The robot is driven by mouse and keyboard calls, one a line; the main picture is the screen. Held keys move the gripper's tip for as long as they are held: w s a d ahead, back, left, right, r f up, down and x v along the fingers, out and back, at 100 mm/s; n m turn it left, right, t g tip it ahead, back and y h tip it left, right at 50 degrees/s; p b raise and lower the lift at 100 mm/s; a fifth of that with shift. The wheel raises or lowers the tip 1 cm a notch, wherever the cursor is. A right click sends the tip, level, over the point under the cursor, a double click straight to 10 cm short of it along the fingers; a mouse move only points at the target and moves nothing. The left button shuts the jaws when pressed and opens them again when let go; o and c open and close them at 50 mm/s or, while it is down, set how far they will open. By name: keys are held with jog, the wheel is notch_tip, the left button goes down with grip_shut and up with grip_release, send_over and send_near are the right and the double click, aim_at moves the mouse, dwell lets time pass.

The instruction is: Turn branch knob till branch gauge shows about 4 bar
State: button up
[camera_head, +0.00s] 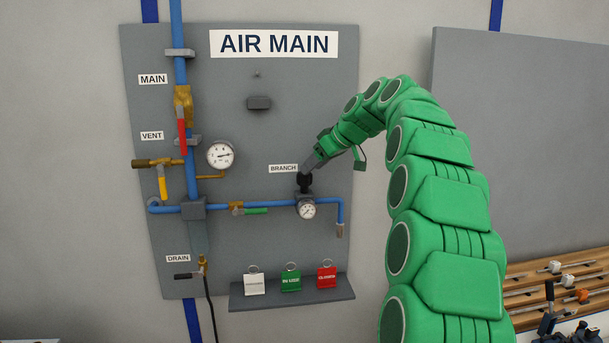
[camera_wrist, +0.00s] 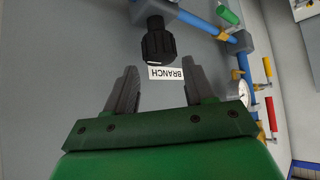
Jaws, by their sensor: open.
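The branch knob (camera_head: 305,181) is black and ribbed and sits on top of the regulator on the blue branch pipe, just below the BRANCH label (camera_head: 283,168). The branch gauge (camera_head: 307,209) is a small white dial under it; its reading is too small to tell. My gripper (camera_head: 309,166) is just above the knob in the head view. In the wrist view my gripper (camera_wrist: 160,88) has its two grey fingers apart with nothing between them, and the knob (camera_wrist: 158,44) lies beyond the fingertips. The branch gauge is not visible in the wrist view.
The larger main gauge (camera_head: 221,155) is left of the branch. A green-handled valve (camera_head: 254,210) sits on the branch pipe. A red main handle (camera_head: 182,136) and yellow vent handle (camera_head: 162,186) are further left. Three tags stand on a shelf (camera_head: 292,297) below.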

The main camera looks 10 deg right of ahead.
aim_at(304, 178)
jog(key=x, duration=0.5)
jog(key=shift+f, duration=0.1)
jog(key=c, duration=0.7)
